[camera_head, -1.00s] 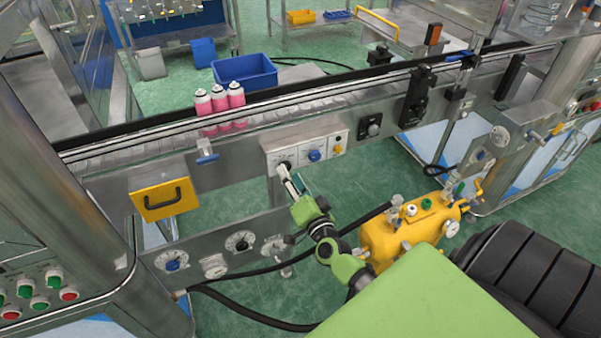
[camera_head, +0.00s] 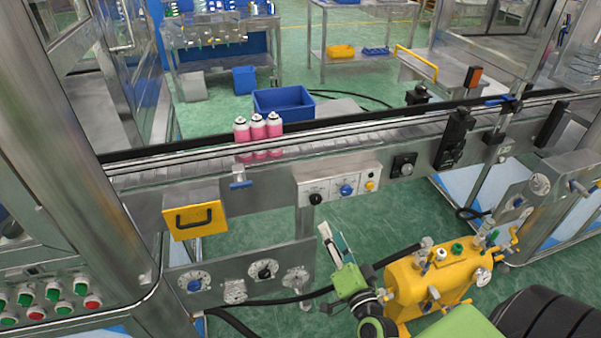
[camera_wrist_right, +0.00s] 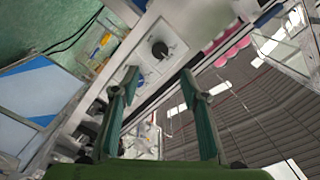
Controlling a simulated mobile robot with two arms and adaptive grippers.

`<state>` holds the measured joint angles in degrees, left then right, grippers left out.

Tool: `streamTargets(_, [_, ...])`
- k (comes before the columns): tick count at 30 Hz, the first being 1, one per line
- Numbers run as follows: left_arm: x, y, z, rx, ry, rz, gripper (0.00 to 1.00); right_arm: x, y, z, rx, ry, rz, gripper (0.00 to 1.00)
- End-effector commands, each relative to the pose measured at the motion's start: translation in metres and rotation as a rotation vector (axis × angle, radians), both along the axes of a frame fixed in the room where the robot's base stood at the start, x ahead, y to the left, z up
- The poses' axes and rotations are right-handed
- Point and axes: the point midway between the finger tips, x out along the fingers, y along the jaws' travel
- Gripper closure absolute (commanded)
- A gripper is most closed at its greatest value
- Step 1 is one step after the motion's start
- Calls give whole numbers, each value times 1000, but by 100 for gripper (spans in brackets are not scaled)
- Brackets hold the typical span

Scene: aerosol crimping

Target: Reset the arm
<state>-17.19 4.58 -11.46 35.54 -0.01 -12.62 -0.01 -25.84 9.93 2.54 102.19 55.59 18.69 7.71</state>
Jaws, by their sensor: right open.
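My right gripper (camera_head: 333,238) is below the conveyor's control panel (camera_head: 340,187), apart from it, on a green arm coming up from the bottom. In the right wrist view its two green fingers (camera_wrist_right: 155,85) stand wide apart with nothing between them. The panel has a black knob (camera_head: 316,199), a blue knob (camera_head: 346,190) and a yellow button. A black knob (camera_wrist_right: 160,50) on a pale panel shows beyond the fingertips in the wrist view. My left gripper does not show.
Three pink cans (camera_head: 258,137) stand on the conveyor (camera_head: 340,140). A yellow tank (camera_head: 432,285) stands right of my right arm. A yellow drawer front (camera_head: 194,216) and a lower dial panel (camera_head: 240,275) are at left. Open green floor lies below the control panel.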

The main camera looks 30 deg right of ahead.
Motion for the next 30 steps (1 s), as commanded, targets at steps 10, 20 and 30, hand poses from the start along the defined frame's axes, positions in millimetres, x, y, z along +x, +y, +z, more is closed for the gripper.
streamTargets(10, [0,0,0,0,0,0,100,-3,12,-45,-52,100,39,59])
streamTargets(20, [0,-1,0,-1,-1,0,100,-80,76,-262,-319,616,317,59])
streamTargets(30, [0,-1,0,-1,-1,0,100,-266,117,-432,-586,1149,724,59])
